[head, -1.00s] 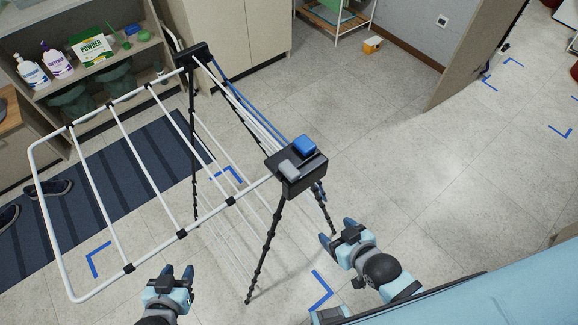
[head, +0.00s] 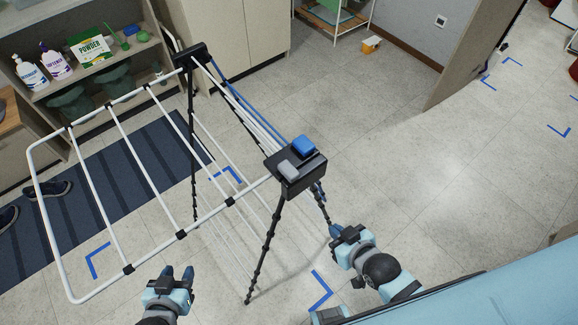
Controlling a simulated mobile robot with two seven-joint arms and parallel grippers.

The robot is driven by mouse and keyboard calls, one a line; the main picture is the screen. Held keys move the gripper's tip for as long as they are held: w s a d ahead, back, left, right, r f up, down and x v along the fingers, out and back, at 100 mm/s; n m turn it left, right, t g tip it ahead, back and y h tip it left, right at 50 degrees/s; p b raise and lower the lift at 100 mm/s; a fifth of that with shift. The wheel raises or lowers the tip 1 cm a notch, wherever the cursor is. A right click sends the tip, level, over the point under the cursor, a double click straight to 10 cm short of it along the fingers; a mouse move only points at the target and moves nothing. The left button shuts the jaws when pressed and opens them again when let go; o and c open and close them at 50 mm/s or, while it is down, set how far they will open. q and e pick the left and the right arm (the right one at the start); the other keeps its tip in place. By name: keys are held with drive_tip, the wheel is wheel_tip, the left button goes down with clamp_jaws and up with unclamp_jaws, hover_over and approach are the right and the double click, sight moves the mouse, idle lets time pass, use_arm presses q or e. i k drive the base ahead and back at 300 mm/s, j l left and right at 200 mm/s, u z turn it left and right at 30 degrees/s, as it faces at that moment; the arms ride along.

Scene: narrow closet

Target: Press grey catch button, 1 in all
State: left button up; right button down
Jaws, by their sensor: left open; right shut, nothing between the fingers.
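The grey catch button (head: 288,169) sits on the black hinge block (head: 304,181) at the near corner of a drying rack (head: 128,268). A blue button (head: 304,146) sits beside it on the same block. The rack's white wing is spread out to the left on black legs. My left gripper (head: 178,272) is open and empty, low and left of the block, near the wing's front rail. My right gripper (head: 338,231) is shut and empty, below and right of the block, close to a rack leg. Neither gripper touches the grey button.
Blue corner marks (head: 320,290) are on the tiled floor. A striped dark mat (head: 120,185) lies under the wing. Shelves with bottles (head: 30,72) and a powder box (head: 92,49) stand at back left.

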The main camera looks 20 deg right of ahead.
sight(287, 169)
drive_tip(key=j+z, duration=0.15)
drive_tip(key=j, duration=0.2)
drive_tip(key=k+j+z, duration=0.1)
drive_tip(key=j, duration=0.25)
drive_tip(key=k+j+z, duration=0.15)
drive_tip(key=j, duration=0.15)
drive_tip(key=k+j+z, duration=0.15)
drive_tip(key=j, duration=0.2)
drive_tip(key=i+j+z, duration=0.25)
drive_tip(key=j, duration=0.25)
drive_tip(key=j+z, duration=0.2)
drive_tip(key=j, duration=0.25)
